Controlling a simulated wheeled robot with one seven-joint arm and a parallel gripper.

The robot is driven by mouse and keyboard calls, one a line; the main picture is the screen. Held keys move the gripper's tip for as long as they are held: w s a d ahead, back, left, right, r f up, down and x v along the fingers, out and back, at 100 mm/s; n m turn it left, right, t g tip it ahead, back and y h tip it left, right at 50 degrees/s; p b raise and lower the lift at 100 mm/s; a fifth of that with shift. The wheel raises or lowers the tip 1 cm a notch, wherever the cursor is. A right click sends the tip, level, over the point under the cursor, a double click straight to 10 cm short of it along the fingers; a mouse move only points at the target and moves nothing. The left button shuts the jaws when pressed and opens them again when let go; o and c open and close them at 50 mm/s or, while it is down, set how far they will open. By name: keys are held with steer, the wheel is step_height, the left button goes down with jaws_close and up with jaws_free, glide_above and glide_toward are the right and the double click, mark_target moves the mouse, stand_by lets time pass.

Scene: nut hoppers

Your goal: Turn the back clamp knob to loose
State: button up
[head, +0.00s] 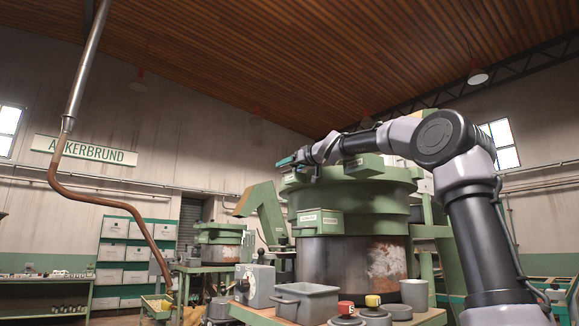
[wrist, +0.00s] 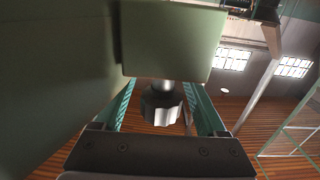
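A dark, fluted clamp knob (wrist: 163,103) on a short pale stem shows in the wrist view. It sticks out of a green block (wrist: 172,40). My gripper (wrist: 160,92) is open, with a teal finger on each side of the knob and a visible gap on both sides. In the head view my gripper (head: 287,161) is at the upper left of the large green hopper (head: 365,208), by its top rim. The knob cannot be made out there. I cannot read the knob's setting.
A green labelled box (head: 318,222) juts from the hopper's front. A bent copper pipe (head: 100,205) hangs at left. A smaller hopper (head: 218,240) stands behind.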

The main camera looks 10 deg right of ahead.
mark_target(289, 170)
steer(key=shift+r, duration=0.1)
step_height(289, 170, up, 10)
stand_by(0.9)
